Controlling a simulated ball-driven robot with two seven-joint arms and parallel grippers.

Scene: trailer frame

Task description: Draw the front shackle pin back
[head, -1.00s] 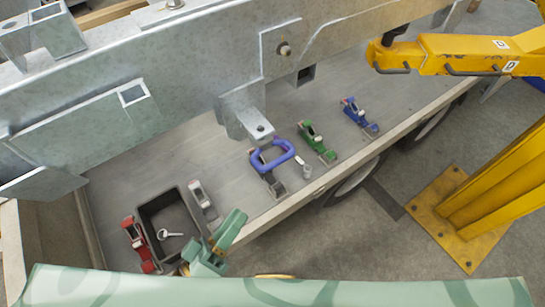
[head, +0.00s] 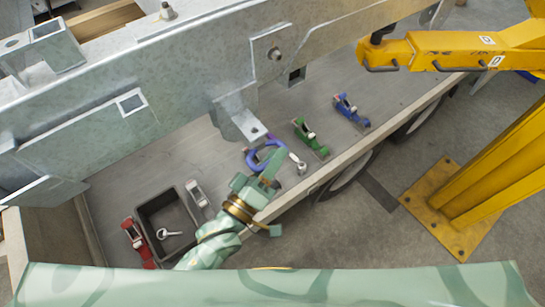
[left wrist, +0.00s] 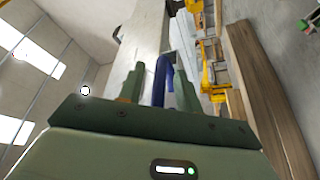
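The blue-violet shackle (head: 254,158) hangs at the grey metal bracket (head: 241,124) under the large beam. A small silver pin with a ring-like end (head: 298,163) shows at its right side. My left gripper (head: 268,168) is just in front of the shackle and hides its lower part. In the left wrist view, my left gripper's two fingers (left wrist: 158,90) stand apart, with the blue shackle (left wrist: 163,72) showing between or beyond them. I cannot tell whether they touch it. The pin is not clear there. My right gripper is not in view.
A dark tray (head: 185,238) holds another silver eye-ended piece (head: 166,233). Red (head: 137,243), grey (head: 197,194), green (head: 309,138) and blue (head: 350,110) clamp-like tools lie on the deck. A yellow post (head: 490,185) stands at the right.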

